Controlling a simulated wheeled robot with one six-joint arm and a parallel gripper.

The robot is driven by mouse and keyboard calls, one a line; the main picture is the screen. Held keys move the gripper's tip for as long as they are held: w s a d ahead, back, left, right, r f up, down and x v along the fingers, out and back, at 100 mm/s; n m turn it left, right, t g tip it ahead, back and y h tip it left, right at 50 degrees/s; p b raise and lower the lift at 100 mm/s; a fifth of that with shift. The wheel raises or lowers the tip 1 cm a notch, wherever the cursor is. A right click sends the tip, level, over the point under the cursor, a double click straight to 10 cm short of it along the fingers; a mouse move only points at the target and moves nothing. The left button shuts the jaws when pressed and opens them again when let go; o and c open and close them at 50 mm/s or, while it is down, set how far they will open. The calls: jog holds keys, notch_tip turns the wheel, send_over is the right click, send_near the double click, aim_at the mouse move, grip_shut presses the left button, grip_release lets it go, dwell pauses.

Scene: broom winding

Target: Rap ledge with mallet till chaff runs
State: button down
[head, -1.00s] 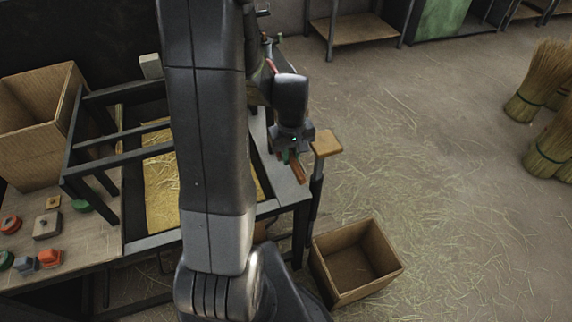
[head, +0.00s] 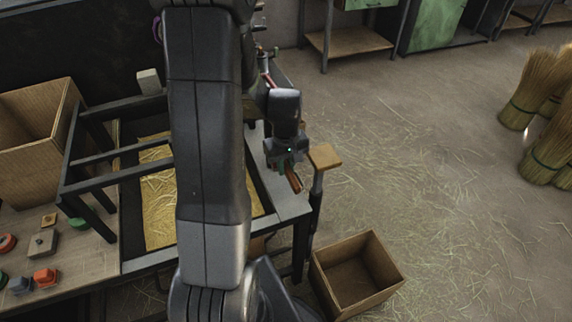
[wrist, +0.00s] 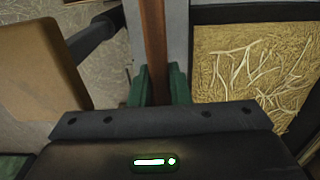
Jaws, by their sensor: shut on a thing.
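My gripper (head: 290,172) is shut on a reddish-brown bar (head: 294,184), with its green pads (wrist: 158,88) on both sides of it in the wrist view. The bar (wrist: 156,40) runs out through the top edge there. No mallet head shows on it, so I cannot tell if it is the mallet's handle. My gripper is over the grey ledge (head: 290,207) at the table's right side. I cannot tell whether the bar touches the ledge. Straw-coloured chaff (head: 158,205) lies in the tray left of the ledge, partly hidden by my arm.
A tan block on a dark post (head: 325,157) stands close right of my gripper. An empty wooden box (head: 320,262) is on the floor below. A dark frame (head: 82,150) and a wooden bin (head: 35,135) are left. Straw bundles (head: 548,155) stand far right.

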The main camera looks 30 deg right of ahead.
notch_tip(320, 180, down, 9)
jog(key=b, duration=0.7)
notch_tip(320, 180, up, 4)
jog(key=p, duration=0.2)
jog(key=shift+p, duration=0.3)
jog(key=shift+f, duration=0.15)
dwell(0.4)
notch_tip(320, 180, up, 8)
jog(key=p, duration=0.3)
jog(key=shift+p, duration=0.35)
jog(key=shift+f+b, duration=1.1)
jog(key=shift+f, duration=0.3)
